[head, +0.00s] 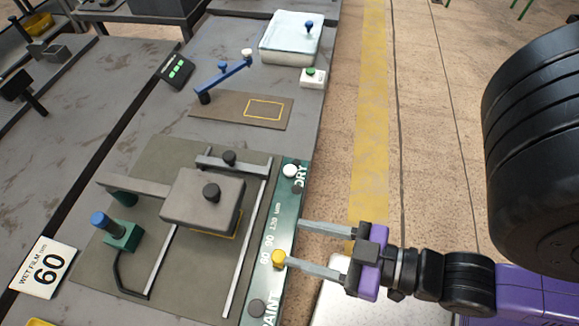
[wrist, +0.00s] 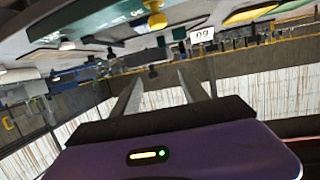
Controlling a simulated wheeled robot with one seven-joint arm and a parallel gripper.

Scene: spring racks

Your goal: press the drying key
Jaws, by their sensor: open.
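A green strip (head: 281,215) runs along the right edge of the station and carries the word DRY at its far end and PAINT at its near end. A white round key (head: 290,171) sits beside DRY. A yellow knob (head: 279,258) sits by the numbers, and a dark knob (head: 256,307) sits near PAINT. My gripper (head: 293,243) is open and empty at the strip's right edge, nearer than the white key. Its lower fingertip overlaps the yellow knob's edge; I cannot tell if they touch. The wrist view shows the yellow knob (wrist: 155,18) above the spread fingers (wrist: 160,76).
A grey block with a dark knob (head: 203,200) stands on the plate left of the strip. A white box with a green button (head: 313,77) and a cloth-topped stack (head: 290,38) are farther back.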

